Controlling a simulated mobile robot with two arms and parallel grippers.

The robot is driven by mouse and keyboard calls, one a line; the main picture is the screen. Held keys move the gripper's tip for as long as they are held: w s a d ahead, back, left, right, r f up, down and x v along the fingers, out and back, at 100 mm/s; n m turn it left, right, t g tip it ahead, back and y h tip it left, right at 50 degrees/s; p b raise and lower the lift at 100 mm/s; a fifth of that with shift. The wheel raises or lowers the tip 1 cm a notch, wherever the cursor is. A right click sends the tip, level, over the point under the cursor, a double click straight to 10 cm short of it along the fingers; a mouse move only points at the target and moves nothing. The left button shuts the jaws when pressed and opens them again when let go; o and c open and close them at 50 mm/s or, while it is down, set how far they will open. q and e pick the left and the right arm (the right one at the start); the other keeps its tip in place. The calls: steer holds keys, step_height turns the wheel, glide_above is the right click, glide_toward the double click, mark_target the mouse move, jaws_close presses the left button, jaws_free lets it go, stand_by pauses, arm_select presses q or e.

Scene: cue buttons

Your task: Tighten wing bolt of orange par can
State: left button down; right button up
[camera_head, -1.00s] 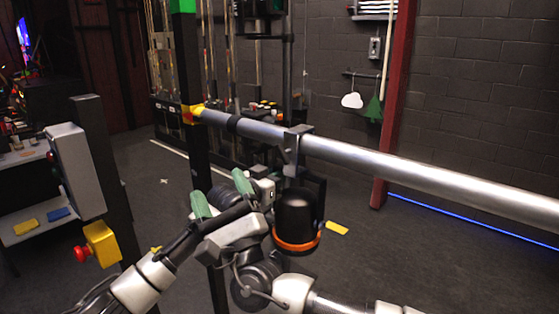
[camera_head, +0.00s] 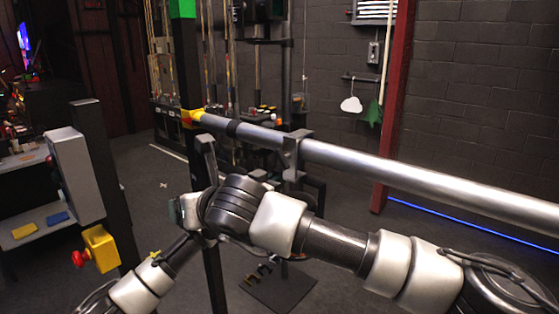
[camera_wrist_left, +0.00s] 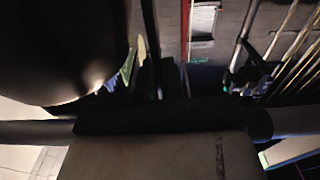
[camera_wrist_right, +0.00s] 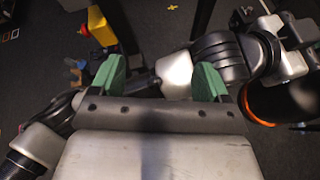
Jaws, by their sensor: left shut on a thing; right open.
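The orange par can hangs from the pipe (camera_head: 420,181) by a black clamp (camera_head: 292,152). In the head view my right arm hides the can. The right wrist view shows its black body with an orange rim (camera_wrist_right: 290,98), and its dark body (camera_wrist_left: 65,45) fills the upper left of the left wrist view. My left gripper (camera_wrist_left: 163,85) is beside the can, shut on what appears to be the wing bolt; its fingertips and the bolt are too dark to make out. My right gripper (camera_wrist_right: 158,75) is open and empty, its green fingers spread above my left arm.
A yellow box with a red button (camera_head: 99,247) and a grey panel (camera_head: 75,172) stand at the left.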

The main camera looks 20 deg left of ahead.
steer(key=w+d+r+m+t+h, duration=0.3)
steer(key=d+m+t+h, duration=0.25)
steer(key=m, duration=0.55)
steer(key=m+t+h, duration=0.4)
steer(key=m+h, duration=0.2)
steer(key=m, duration=0.4)
glide_toward(281, 160)
steer(key=shift+g, duration=0.25)
steer(key=x, duration=0.9)
steer(key=shift+w+r, duration=0.15)
steer(key=shift+r, duration=0.05)
steer(key=c, duration=0.9)
steer(key=shift+f+m+t+y, duration=0.1)
steer(key=shift+m+t+y, duration=0.25)
steer(key=shift+m, duration=0.65)
steer(key=shift+m+t+y, duration=0.2)
steer(key=shift+m+t, duration=0.25)
steer(key=shift+m, duration=0.55)
steer(key=shift+c, duration=0.2)
